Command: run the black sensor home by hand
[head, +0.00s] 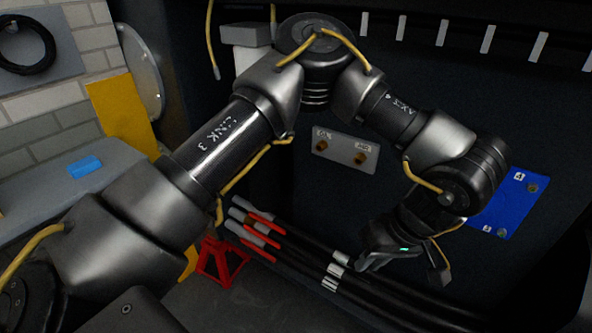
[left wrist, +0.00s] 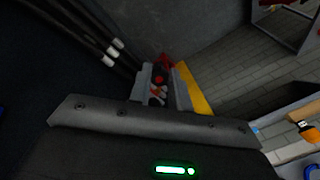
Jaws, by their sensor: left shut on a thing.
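My left gripper (head: 368,262) is low in front of the dark chassis, beside the black hoses. Its fingers point down and left in the head view. The left wrist view looks along the two grey fingers (left wrist: 161,88), which are shut on a small dark thing, the black sensor (left wrist: 158,92), with reddish and pale patches at it. Most of the sensor is hidden by the fingers, and in the head view I cannot make it out. A grey plate (head: 346,146) with two brass-coloured ports and small labels is on the chassis wall. My right gripper is not in view.
Black hoses (head: 305,250) with red bands and pale collars run diagonally by the gripper. A blue panel (head: 508,203) is behind the wrist. A red stand (head: 221,262) is on the floor. An orange-and-black item (left wrist: 308,131) lies at the right of the wrist view.

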